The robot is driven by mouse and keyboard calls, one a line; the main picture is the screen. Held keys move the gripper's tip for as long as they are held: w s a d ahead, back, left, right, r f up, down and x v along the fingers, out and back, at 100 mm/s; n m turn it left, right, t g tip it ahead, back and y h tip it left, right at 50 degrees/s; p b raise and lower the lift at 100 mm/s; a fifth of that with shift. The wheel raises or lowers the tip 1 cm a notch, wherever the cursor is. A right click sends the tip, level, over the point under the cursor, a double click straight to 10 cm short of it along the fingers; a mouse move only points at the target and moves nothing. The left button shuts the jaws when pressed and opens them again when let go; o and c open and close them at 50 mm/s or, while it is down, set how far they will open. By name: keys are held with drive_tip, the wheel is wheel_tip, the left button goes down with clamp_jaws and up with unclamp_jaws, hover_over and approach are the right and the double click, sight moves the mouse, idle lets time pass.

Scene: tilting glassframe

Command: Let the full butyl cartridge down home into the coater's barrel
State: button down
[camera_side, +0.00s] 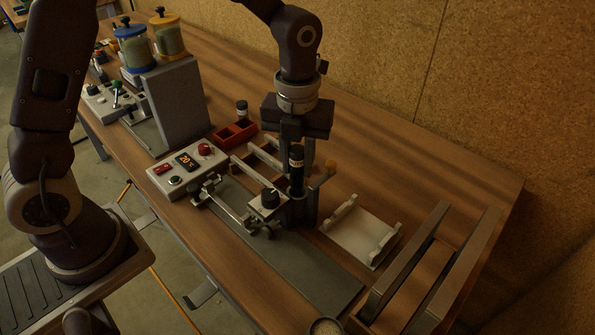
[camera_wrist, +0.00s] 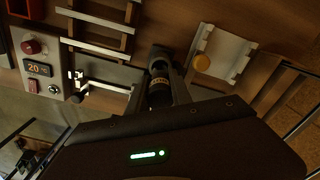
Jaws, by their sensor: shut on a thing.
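The butyl cartridge (camera_side: 297,165) is a dark upright cylinder with a pale-lettered band, standing over the coater's barrel (camera_side: 296,210). Its lower end meets the barrel's mouth; how deep it sits inside I cannot tell. My gripper (camera_side: 297,150) is shut on the cartridge near its upper part, from above. In the wrist view the cartridge (camera_wrist: 160,90) shows between the fingers, with the grey coater behind it. The barrel's inside is hidden.
A control box (camera_side: 187,168) reading 20 °C stands left of the coater. A white cradle (camera_side: 361,232) lies to the right, with long dark rails (camera_side: 405,262) beyond it. A red bin (camera_side: 234,134) stands behind. Bare wood lies toward the back wall.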

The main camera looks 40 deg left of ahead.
drive_tip(key=shift+f, duration=0.85)
drive_tip(key=shift+f, duration=0.6)
drive_tip(key=c, duration=1.4)
unclamp_jaws()
drive_tip(key=shift+c, duration=0.2)
wheel_tip(320, 180, up, 13)
drive_tip(key=shift+r, duration=0.2)
